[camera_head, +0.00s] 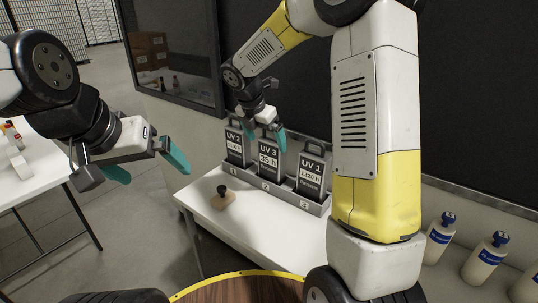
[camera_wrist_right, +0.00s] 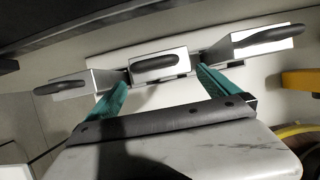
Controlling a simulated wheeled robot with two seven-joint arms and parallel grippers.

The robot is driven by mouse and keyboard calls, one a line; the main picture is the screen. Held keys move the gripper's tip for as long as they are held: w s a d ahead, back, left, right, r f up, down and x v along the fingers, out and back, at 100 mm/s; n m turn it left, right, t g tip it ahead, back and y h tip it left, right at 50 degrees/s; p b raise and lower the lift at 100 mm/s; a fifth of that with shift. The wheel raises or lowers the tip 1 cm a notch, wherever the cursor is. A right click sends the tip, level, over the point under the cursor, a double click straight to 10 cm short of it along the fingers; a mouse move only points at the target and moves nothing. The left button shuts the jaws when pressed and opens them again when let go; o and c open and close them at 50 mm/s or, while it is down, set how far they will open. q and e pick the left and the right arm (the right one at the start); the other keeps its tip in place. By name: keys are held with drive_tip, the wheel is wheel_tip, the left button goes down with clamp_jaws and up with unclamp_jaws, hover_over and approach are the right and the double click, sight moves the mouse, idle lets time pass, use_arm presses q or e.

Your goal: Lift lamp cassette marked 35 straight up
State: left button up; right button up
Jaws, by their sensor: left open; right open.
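The lamp cassette marked 35 h, labelled UV 3 (camera_head: 268,164), stands upright in the middle slot of a grey rack (camera_head: 262,189). My right gripper (camera_head: 265,134) is open at the top of this cassette. In the right wrist view, the cassette's dark handle (camera_wrist_right: 155,66) lies between and beyond the two teal fingers of that gripper (camera_wrist_right: 162,80); I see no grip on it. In the head view the gripper hides part of the handle. My left gripper (camera_head: 146,168) is open and empty, well to the left of the rack.
The UV 2 cassette (camera_head: 235,146) and the UV 1 cassette (camera_head: 310,178) stand close on either side. The rack is on a white table (camera_head: 250,226) against the wall. A dark-knobbed block (camera_head: 222,199) lies in front. Several white bottles (camera_head: 485,259) stand at right.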

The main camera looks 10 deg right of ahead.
sight(272, 155)
drive_tip(key=shift+w+d+f, duration=0.25)
drive_tip(key=x, duration=0.7)
drive_tip(key=shift+s+f, duration=0.25)
drive_tip(key=c, duration=2)
drive_tip(key=shift+o, duration=0.2)
wheel_tip(272, 155, up, 10)
drive_tip(key=shift+r, duration=0.1)
